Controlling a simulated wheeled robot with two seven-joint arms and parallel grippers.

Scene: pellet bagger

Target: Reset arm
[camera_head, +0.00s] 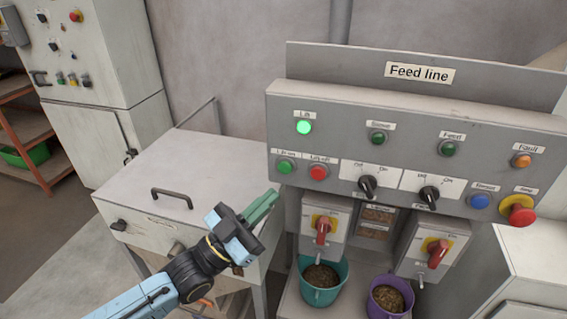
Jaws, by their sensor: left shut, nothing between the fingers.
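My left arm comes in from the bottom left. Its gripper (262,207) is shut and empty, with green fingers pointing up and right. It hangs in front of the right edge of a grey cabinet and just left of the Feed line panel (450,124), apart from the buttons as far as I can tell. On the panel a green lamp (304,127) at the upper left glows. Below it are a green button (285,167) and a red button (319,172). My right gripper is not in view.
The grey cabinet (165,175) with a black handle (172,197) stands left of the panel. Two red-handled switches (322,231) hang under the panel. Below are a teal bucket (321,294) and a purple bucket (378,285) with pellets. A red emergency knob (519,211) sticks out at right.

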